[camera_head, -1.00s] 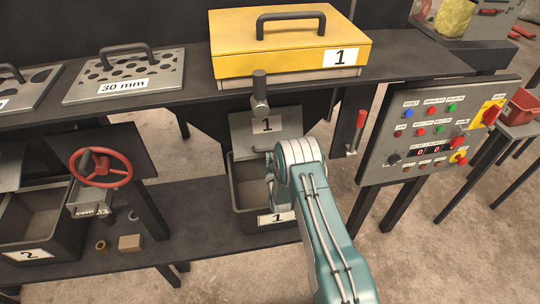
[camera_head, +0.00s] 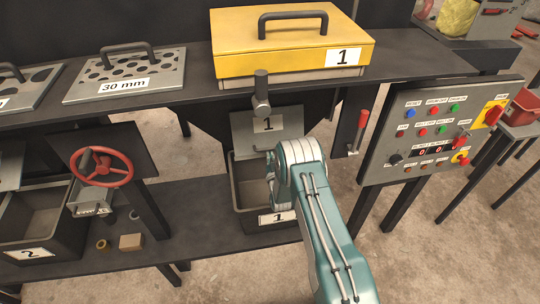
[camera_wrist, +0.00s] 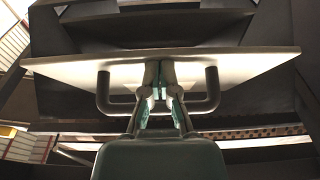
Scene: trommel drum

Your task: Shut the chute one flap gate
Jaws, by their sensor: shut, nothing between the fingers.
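The chute one flap gate is a light grey plate (camera_head: 280,124) marked 1, below the yellow box. It slants outward above the bin marked 1. In the wrist view the plate (camera_wrist: 85,72) spans the picture, with a dark U-shaped handle (camera_wrist: 211,98) on its face. My gripper (camera_wrist: 159,72) is shut and empty. Its fingertips overlap the plate's middle, between the two legs of the handle; whether they touch the plate I cannot tell. In the head view my arm hides most of the gripper and part of the flap's lower right.
The black bin 1 (camera_head: 246,168) stands under the flap. A red-handled lever (camera_head: 362,122) and a control panel (camera_head: 438,130) are to the right. A red handwheel (camera_head: 101,166) is at the left. The yellow box (camera_head: 286,53) is on the shelf above.

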